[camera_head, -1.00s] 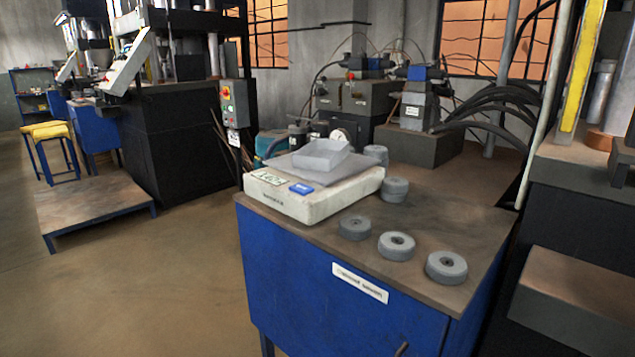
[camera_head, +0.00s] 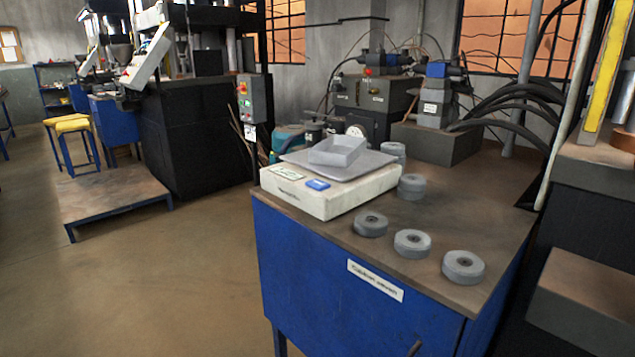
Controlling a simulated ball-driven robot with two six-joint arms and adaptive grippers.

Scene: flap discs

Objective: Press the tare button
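A white scale (camera_head: 330,203) stands at the left back part of the brown top of a blue cabinet. A blue button (camera_head: 318,184) sits on its front face, to the right of a small display (camera_head: 288,173). I cannot read which label the button has. A grey plate (camera_head: 375,165) lies on the scale, with an empty-looking grey tray (camera_head: 337,151) on it. Several grey discs (camera_head: 412,242) lie on the cabinet top to the right of and behind the scale. Neither of my grippers is in view.
The blue cabinet (camera_head: 300,270) has a white label on its front. A dark machine block (camera_head: 565,295) stands to its right. Black machines and a low platform (camera_head: 110,205) stand at the left. Open floor (camera_head: 170,290) lies left of the cabinet.

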